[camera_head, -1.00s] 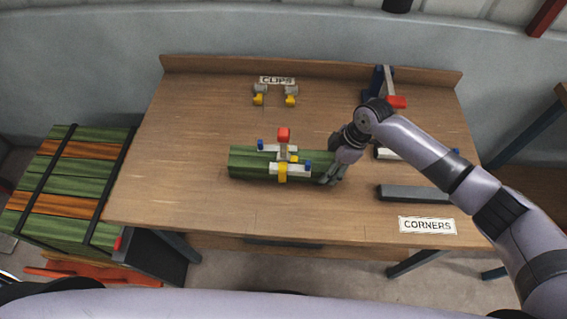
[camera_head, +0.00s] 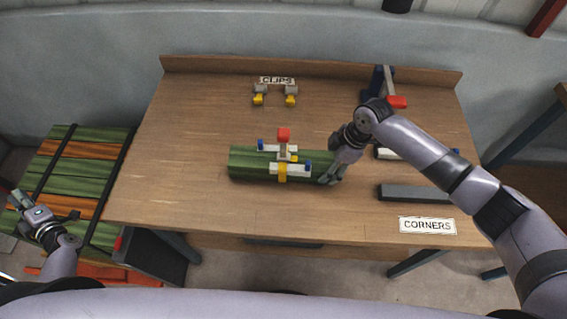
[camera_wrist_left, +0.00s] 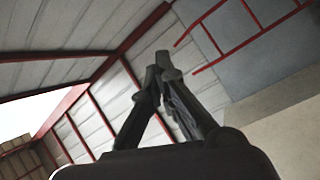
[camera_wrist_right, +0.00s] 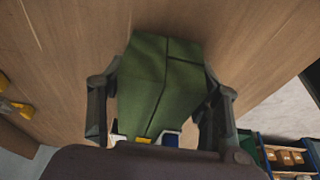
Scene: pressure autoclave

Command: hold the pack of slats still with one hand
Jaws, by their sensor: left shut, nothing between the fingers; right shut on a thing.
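The pack of slats (camera_head: 245,162) is a green bundle lying flat on the wooden table. A white, blue and yellow clamp-like fitting with a red-topped upright (camera_head: 284,150) sits around its middle. My right gripper (camera_head: 328,178) is shut on the right end of the pack. In the right wrist view its fingers (camera_wrist_right: 160,110) stand on both sides of the green pack (camera_wrist_right: 155,75). My left gripper (camera_head: 18,198) is shut and empty, over the slat stack at the far left. In the left wrist view its fingertips (camera_wrist_left: 162,62) meet, with only walls and roof behind.
Two grey and yellow clips (camera_head: 275,95) sit by the CLIPS sign (camera_head: 277,80) at the table's back. A dark grey bar (camera_head: 412,193) and the CORNERS sign (camera_head: 427,225) are at the right. A strapped stack of green and orange slats (camera_head: 75,165) stands left of the table.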

